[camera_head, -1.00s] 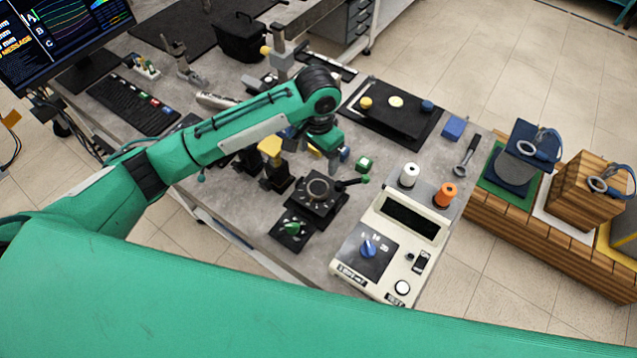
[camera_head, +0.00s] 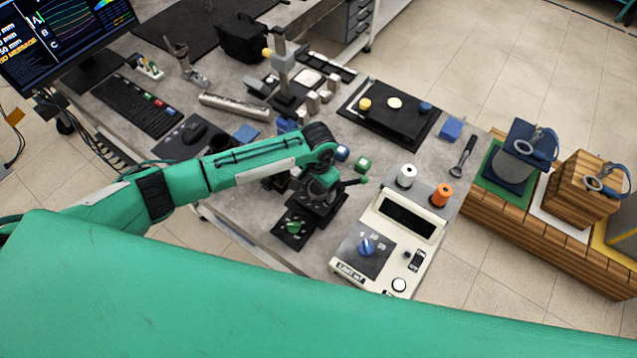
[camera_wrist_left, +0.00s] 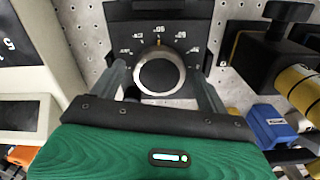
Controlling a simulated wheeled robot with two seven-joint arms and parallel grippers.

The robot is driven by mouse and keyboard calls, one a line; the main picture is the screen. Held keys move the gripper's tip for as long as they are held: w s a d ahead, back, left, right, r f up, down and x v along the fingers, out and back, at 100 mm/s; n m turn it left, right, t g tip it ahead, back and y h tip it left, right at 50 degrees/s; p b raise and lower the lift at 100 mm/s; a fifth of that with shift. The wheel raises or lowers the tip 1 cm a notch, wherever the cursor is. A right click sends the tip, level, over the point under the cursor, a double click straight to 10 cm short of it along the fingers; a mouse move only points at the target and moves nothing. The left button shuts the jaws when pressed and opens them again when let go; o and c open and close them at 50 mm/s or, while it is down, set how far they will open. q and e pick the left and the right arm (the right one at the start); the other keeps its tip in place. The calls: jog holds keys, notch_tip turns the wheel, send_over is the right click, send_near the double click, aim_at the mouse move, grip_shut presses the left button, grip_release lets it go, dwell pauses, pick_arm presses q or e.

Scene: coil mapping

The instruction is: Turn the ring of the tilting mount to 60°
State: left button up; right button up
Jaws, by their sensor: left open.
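The tilting mount (camera_head: 325,209) is a black block on the grey bench in the head view, mostly hidden under my left arm. The left wrist view shows its silver ring (camera_wrist_left: 160,74) on a dark face (camera_wrist_left: 186,40) with white scale marks. An orange line stands just above the ring; the numbers are too small to read surely. My left gripper (camera_wrist_left: 160,85) is open, with one finger on each side of the ring. I cannot tell whether the fingers touch it. My right gripper is not in view.
White (camera_head: 406,175) and orange (camera_head: 441,195) spools stand behind the box. Yellow-and-black parts (camera_wrist_left: 297,84) are at right in the wrist view.

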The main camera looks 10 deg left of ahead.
pick_arm(q)
jog(key=c, duration=1)
jog(key=shift+r+m+p, duration=0.1)
jog(key=shift+m+p, duration=0.2)
jog(key=shift+m, duration=0.7)
jog(key=shift+m+p, duration=0.5)
jog(key=shift+m, duration=1.3)
